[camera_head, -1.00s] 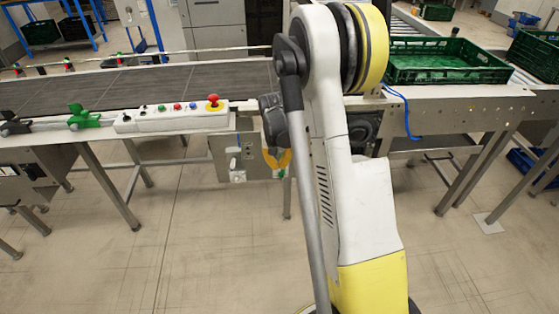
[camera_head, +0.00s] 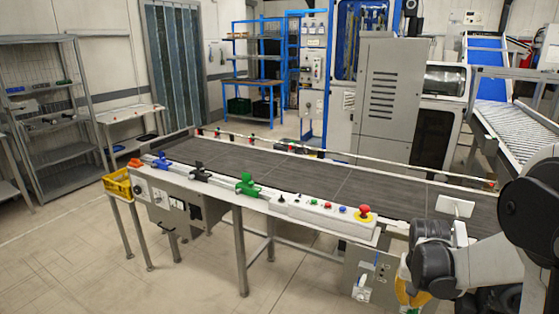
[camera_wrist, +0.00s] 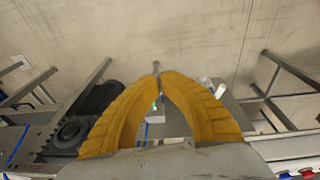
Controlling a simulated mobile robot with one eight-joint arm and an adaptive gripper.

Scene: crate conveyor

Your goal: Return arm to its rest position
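My gripper (camera_wrist: 158,75) shows in the wrist view as two ribbed yellow fingers that lean towards each other at the tips. A narrow gap runs between them, nothing is held in it, and background parts show through. It points down past the conveyor frame towards the floor. In the head view its yellow fingers (camera_head: 412,292) show only in part at the lower right, below my dark wrist, beside the conveyor's front side.
The conveyor belt (camera_head: 330,185) runs across the picture. Its control panel (camera_head: 322,214) carries a red stop button (camera_head: 364,210) close to my wrist. A yellow crate (camera_head: 118,184) is at the left end. Shelves (camera_head: 55,115) stand far left. The front floor (camera_head: 90,260) is clear.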

